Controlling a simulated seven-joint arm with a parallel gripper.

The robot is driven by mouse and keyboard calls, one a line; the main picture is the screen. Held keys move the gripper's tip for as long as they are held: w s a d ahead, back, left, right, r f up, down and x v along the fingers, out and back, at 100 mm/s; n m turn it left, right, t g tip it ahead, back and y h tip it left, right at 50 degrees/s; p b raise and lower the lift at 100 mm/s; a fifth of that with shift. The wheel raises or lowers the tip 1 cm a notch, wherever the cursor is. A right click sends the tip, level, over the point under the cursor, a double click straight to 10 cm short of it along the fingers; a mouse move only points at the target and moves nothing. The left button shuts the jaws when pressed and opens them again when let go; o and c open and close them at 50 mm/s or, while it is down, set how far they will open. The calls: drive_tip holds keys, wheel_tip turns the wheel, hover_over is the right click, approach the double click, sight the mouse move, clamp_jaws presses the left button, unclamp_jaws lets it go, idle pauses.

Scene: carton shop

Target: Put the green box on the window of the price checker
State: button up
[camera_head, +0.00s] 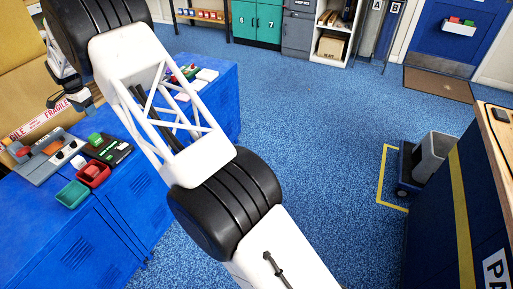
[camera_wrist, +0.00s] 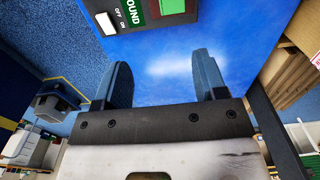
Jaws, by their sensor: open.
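A small green block (camera_head: 95,138), which looks like the green box, is at the upper left end of a dark device (camera_head: 118,157) on the blue cabinet; I cannot tell whether it rests on it. I cannot tell whether this device is the price checker. My gripper (camera_head: 78,99) hangs beyond these things at the cabinet's far side, partly hidden by my arm. In the wrist view my gripper (camera_wrist: 162,82) is open and empty over bare blue top. A panel with a white switch and green label (camera_wrist: 134,12) shows at that view's top edge.
A red tray (camera_head: 81,179) and a green tray (camera_head: 72,194) stand near the cabinet's front edge. A grey panel with controls (camera_head: 38,171) lies left of them. More items (camera_head: 206,75) sit at the cabinet's right end, partly behind my arm. Cartons stand behind.

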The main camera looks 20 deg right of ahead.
drive_tip(key=s+d+r+n, duration=0.1)
drive_tip(key=s+d+r, duration=0.55)
drive_tip(key=d, duration=0.25)
drive_tip(key=s+d+r+n+t, duration=0.1)
drive_tip(key=s+d+r, duration=0.4)
drive_tip(key=d+r, duration=0.35)
drive_tip(key=s+d+r+n, duration=0.1)
drive_tip(key=s+d+r, duration=0.4)
drive_tip(key=d+r, duration=0.3)
drive_tip(key=s+d+r+n, duration=0.1)
drive_tip(key=s+d+r, duration=0.1)
drive_tip(key=s+d, duration=0.55)
drive_tip(key=s+d+r+n, duration=0.1)
drive_tip(key=s+d+r, duration=0.2)
drive_tip(key=s+d, duration=0.5)
drive_tip(key=s+d+f+n, duration=0.1)
drive_tip(key=s+d, duration=0.3)
drive_tip(key=s, duration=0.7)
drive_tip(key=s+d+f+n+t, duration=0.1)
drive_tip(key=s+d+f, duration=0.3)
drive_tip(key=s, duration=0.7)
drive_tip(key=s+d+f+n, duration=0.1)
drive_tip(key=s+d+f, duration=0.1)
drive_tip(key=s, duration=0.9)
drive_tip(key=shift+s+d+f+n+t, duration=0.15)
drive_tip(key=shift+s+d+n+t, duration=0.15)
drive_tip(key=shift+d, duration=0.6)
